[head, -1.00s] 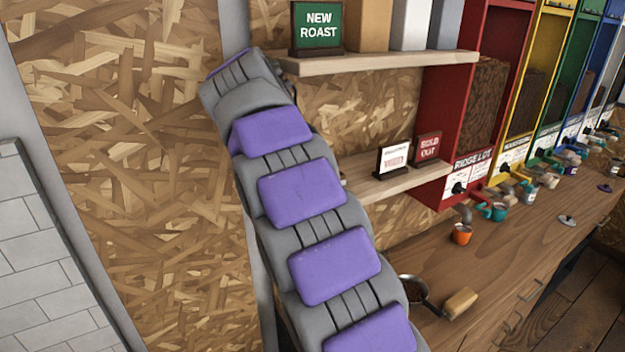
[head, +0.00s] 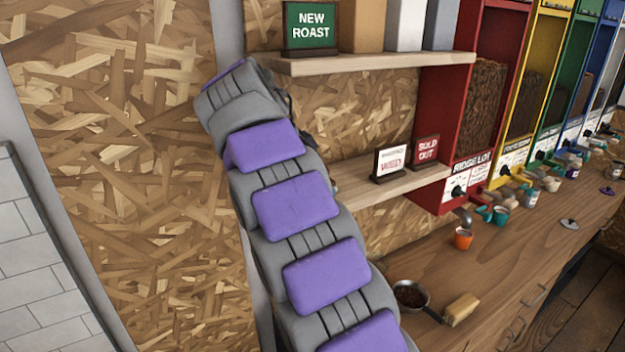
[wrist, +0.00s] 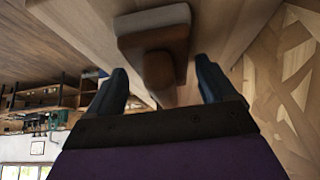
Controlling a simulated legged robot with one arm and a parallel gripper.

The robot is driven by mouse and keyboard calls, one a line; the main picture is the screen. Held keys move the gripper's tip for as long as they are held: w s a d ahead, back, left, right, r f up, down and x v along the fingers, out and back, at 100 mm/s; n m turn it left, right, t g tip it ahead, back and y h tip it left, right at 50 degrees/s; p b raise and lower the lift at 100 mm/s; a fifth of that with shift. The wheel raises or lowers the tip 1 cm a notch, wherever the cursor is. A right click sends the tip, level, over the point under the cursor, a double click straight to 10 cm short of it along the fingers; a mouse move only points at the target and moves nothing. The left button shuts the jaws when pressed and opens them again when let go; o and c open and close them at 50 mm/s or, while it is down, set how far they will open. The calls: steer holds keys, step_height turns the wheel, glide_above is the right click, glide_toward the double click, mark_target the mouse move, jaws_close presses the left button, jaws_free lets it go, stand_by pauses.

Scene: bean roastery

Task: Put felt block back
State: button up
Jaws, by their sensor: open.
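My gripper (wrist: 165,88) shows in the wrist view, its two dark fingers apart. Between and beyond the fingers is a layered block (wrist: 153,20), with a pale grey layer and a brown layer, and a smaller brown piece (wrist: 158,70) in front of it. I see no contact with the fingers. I cannot tell whether this is the felt block. In the head view my gripper is hidden behind my arm. A tan block (head: 461,308) lies on the counter beside the handle of a pan; I cannot tell if it is felt.
A pan of dark beans (head: 410,294) and an orange cup (head: 463,239) stand on the wooden counter (head: 510,270). The lower shelf (head: 390,186) holds two small signs; the upper shelf (head: 380,62) holds a green sign and bags. Coloured bean dispensers (head: 487,90) line the right.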

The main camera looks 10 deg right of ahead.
steer(key=shift+a+f, duration=0.1)
steer(key=shift+f, duration=0.05)
steer(key=shift+a, duration=0.2)
steer(key=p+v, duration=1.6)
steer(key=v, duration=0.1)
steer(key=shift+s+r, duration=0.25)
steer(key=shift+s, duration=0.1)
steer(key=shift+s+d+f, duration=0.1)
